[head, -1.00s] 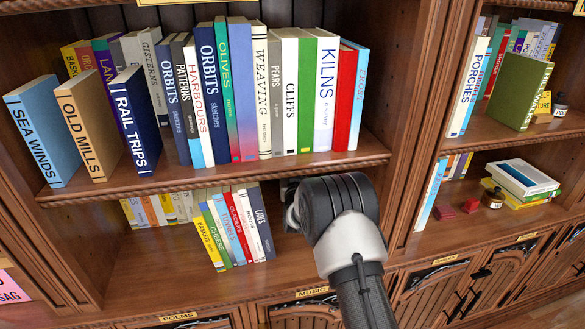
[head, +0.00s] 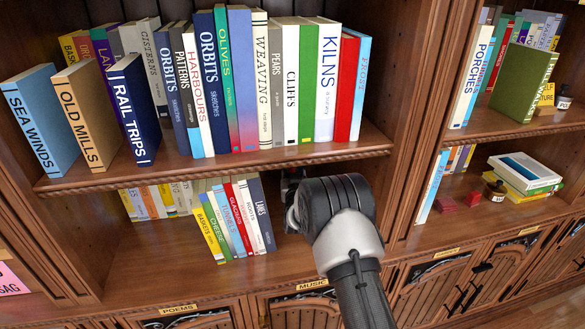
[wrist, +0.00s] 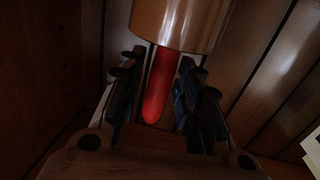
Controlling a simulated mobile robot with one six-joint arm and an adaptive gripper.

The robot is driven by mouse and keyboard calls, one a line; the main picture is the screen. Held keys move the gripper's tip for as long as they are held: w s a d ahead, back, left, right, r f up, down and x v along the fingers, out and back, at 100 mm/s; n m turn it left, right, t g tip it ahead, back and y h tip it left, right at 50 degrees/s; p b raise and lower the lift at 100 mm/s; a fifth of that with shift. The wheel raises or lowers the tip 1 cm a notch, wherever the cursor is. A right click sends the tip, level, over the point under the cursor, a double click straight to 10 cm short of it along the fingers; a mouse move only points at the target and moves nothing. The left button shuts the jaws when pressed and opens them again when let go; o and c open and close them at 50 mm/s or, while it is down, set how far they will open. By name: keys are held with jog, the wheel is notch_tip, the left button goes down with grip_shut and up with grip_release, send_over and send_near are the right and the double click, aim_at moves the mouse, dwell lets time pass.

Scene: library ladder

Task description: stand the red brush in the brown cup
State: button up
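In the wrist view, a red rod with a rounded end, the red brush (wrist: 161,85), lies between the dark fingers of my gripper (wrist: 163,68). The fingers flank it closely, but it is too dark to tell whether they touch it. A glossy brown cup (wrist: 180,22) fills the top of the wrist view and covers the brush's upper end; I cannot tell whether the brush is inside it or behind it. In the head view, my arm reaches into the lower shelf bay, and its wrist hides the fingers, brush and cup.
A row of books (head: 235,222) stands on the lower shelf left of my arm. The upper shelf board (head: 230,166) is close above my wrist, and a wooden upright (head: 408,150) stands to the right. Bare shelf (head: 160,260) shows left of the books.

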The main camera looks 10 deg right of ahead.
dwell(0.3)
jog(key=s+p, duration=0.1)
jog(key=s, duration=0.4)
jog(key=s+p, duration=0.2)
jog(key=s, duration=0.4)
jog(key=s+a+p, duration=0.1)
jog(key=s+p, duration=0.1)
jog(key=s, duration=0.4)
jog(key=shift+s+f, duration=0.25)
